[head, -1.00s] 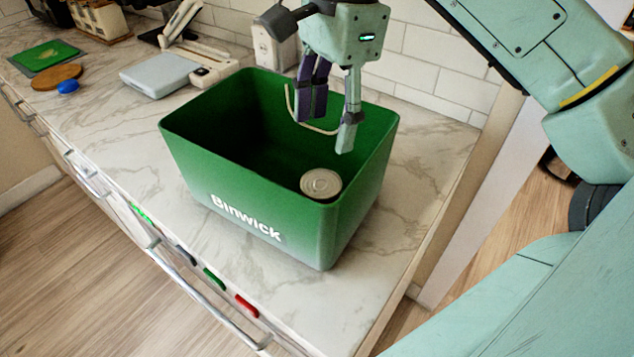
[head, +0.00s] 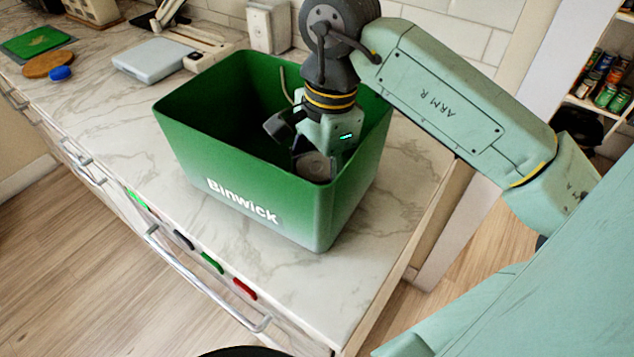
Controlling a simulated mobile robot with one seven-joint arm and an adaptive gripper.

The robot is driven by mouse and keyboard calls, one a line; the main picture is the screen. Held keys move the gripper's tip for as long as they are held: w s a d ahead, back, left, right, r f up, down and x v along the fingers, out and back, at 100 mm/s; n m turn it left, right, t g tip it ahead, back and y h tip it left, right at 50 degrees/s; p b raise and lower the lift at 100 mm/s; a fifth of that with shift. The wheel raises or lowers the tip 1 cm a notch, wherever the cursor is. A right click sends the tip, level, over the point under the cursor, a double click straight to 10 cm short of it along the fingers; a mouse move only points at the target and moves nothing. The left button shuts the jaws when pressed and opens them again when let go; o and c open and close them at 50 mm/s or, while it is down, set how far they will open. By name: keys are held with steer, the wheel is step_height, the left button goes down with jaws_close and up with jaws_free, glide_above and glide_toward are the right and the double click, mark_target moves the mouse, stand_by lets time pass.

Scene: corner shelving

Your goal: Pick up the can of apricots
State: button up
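A can (head: 316,166) with a plain metal lid stands in the near right corner of the green bin (head: 225,185) marked "Binwick". Only its top shows, so its label cannot be read. My gripper (head: 318,158) is down inside the bin, right at the can. Its fingers reach down around or beside the can; their tips are hidden by the bin's front wall and the gripper's own body. I cannot tell whether they are closed on the can.
The bin stands on a marble counter (head: 345,290) near its right end. A grey scale (head: 157,60), a wooden board (head: 48,64) and a blue lid (head: 61,73) lie to the left. Shelves with several cans (head: 607,80) are at the far right.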

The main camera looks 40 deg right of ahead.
steer(key=shift+a+f, duration=0.1)
steer(key=shift+f, duration=0.3)
steer(key=c, duration=1.1)
